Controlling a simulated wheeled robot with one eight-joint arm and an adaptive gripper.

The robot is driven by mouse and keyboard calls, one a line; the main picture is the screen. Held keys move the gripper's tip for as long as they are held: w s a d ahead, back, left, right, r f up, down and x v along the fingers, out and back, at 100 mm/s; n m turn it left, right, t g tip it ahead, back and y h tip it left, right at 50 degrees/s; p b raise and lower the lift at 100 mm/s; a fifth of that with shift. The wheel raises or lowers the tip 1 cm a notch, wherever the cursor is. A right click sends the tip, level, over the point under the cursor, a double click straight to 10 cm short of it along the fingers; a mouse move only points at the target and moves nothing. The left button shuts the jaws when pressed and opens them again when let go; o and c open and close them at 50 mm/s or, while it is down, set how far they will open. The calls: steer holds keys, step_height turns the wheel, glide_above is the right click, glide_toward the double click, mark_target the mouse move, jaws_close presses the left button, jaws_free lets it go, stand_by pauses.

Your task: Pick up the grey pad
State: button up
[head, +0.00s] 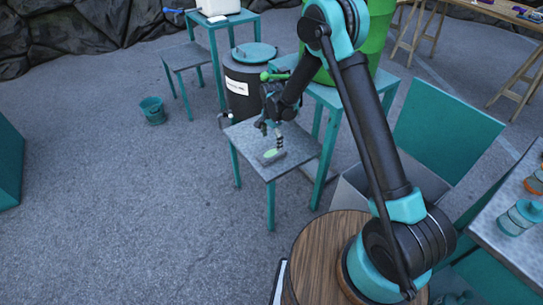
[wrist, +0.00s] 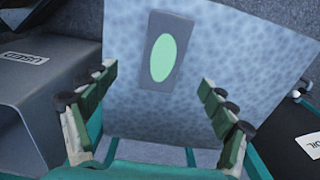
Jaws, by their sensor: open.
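The grey pad (head: 272,156) lies flat on a small grey-topped table (head: 246,133) with teal legs. In the wrist view the pad (wrist: 151,76) is a dark grey rectangle with a light green oval on it. My gripper (head: 272,131) is above the table, close to the pad. In the wrist view my gripper (wrist: 158,82) has its fingers spread wide with nothing between them. The pad shows beyond the fingertips, between the two finger lines. The exact height above the pad is hard to tell.
A dark drum (head: 237,100) with a teal lid stands behind the table. A taller teal table (head: 330,97) with a green container (head: 376,30) is behind right. A grey bin labelled USED (wrist: 40,95) is beside the table. A teal bucket (head: 152,110) stands on open floor.

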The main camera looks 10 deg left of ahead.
mark_target(272, 153)
steer(key=shift+a+f, duration=0.25)
steer(key=shift+f, duration=1)
steer(key=shift+w+d+f, duration=0.1)
steer(key=shift+w+f, duration=0.05)
steer(key=shift+f, duration=1.25)
steer(key=shift+w+f, duration=0.15)
steer(key=shift+f, duration=1.2)
steer(key=c, duration=1.3)
steer(key=shift+c, duration=0.2)
steer(key=shift+r, duration=0.15)
